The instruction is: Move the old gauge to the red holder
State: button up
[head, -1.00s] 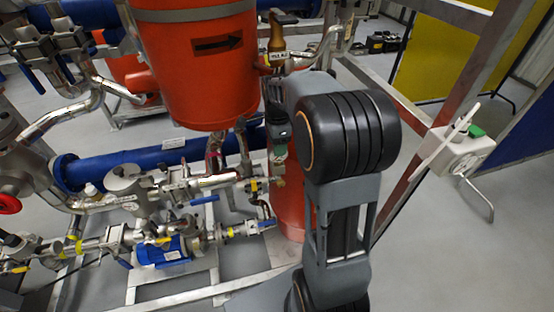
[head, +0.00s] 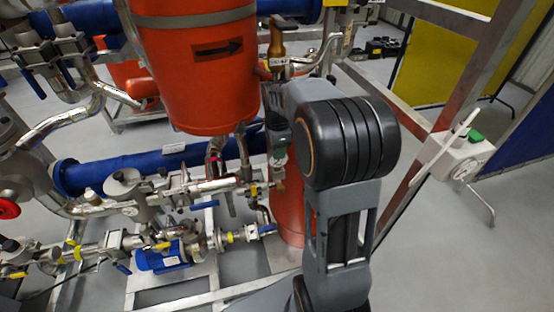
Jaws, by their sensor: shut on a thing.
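My gripper (head: 279,168) is small in the head view, pointing down beside the orange-red tank, partly behind my arm's big dark joint. It is shut on the old gauge, which is too small and blurred at the fingertips to make out its dial. The gripper is in front of the steel pipework and close to a red upright cylinder (head: 289,215). I cannot pick out the red holder with certainty.
The orange-red tank (head: 195,75) with a black arrow hangs over the pipes. A labelled brass-coloured fitting (head: 277,45) stands by it. A blue pump motor (head: 163,257) sits low left. A white box (head: 462,160) is on the frame at right. Open floor lies beyond.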

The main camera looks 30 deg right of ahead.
jog(key=shift+r+p, duration=2.35)
jog(key=shift+r, duration=0.6)
jog(key=shift+f, duration=0.15)
